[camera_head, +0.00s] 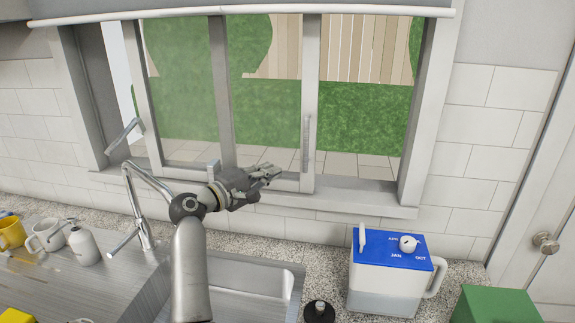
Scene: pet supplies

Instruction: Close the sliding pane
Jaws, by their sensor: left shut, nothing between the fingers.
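The sliding pane (311,60) is a grey-framed glass panel in the window above the sink. A vertical bar handle (306,142) is on its right upright. To the right of that upright is a section (365,120) showing grass and fence; I cannot tell whether it is glazed. My left gripper (270,173) is shut and empty, in front of the pane's lower part, left of and below the handle. It appears apart from the handle. Whether it touches the pane's lower rail is unclear. My right gripper is out of view.
A tap (148,205) stands left of my left arm, by the sink (250,277). A white jug with a blue lid (390,250) stands on the counter at right. A soap bottle (83,245) and mugs are at left. A green box (495,305) is at lower right.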

